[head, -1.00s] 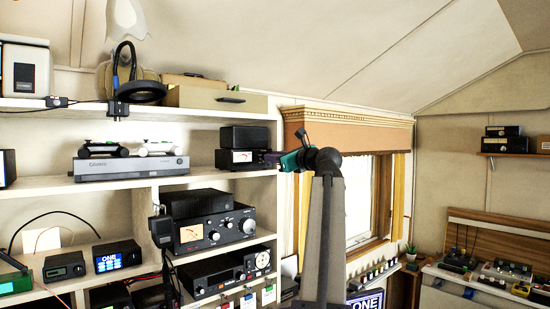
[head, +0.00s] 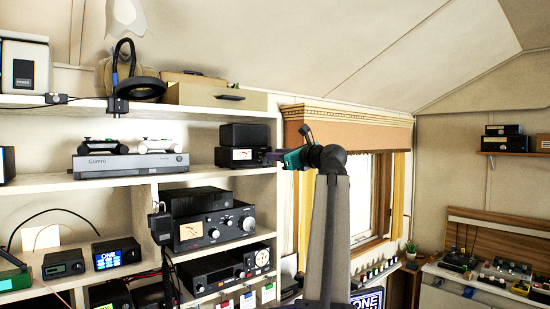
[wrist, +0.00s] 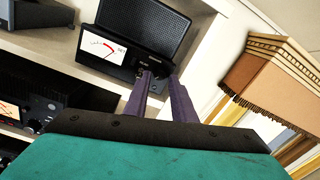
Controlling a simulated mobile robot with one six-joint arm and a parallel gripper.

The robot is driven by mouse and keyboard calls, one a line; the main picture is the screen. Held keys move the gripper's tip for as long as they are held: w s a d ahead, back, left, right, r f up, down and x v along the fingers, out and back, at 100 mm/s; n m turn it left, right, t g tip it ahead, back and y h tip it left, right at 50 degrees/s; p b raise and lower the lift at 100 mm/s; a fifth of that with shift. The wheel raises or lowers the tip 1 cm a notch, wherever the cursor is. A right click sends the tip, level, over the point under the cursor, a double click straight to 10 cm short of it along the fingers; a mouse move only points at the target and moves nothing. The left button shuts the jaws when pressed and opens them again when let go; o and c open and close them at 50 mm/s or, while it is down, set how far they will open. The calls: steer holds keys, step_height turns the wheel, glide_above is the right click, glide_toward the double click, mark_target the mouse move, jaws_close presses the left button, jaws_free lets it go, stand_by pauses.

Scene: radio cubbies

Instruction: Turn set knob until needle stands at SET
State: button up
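The small black meter unit (head: 241,157) stands at the right end of the upper shelf. In the wrist view its white meter face (wrist: 102,46) has a red needle and red lettering at the right of the scale. The needle's exact place against the SET mark is too small to read. My gripper (wrist: 158,76) is at the unit's lower right front, its purple fingers pointing at the panel with a gap between them. The set knob is mostly hidden at the fingertips. I cannot tell whether the fingers press on it. My gripper also shows in the head view (head: 271,157).
A black speaker box (head: 244,135) sits on top of the meter unit. A grey console (head: 131,164) is to its left. A larger radio (head: 209,226) stands on the shelf below. The window valance (head: 348,130) is close on the right.

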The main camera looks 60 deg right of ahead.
steer(key=b+v, duration=0.4)
steer(key=v, duration=0.8)
steer(key=shift+s, duration=0.1)
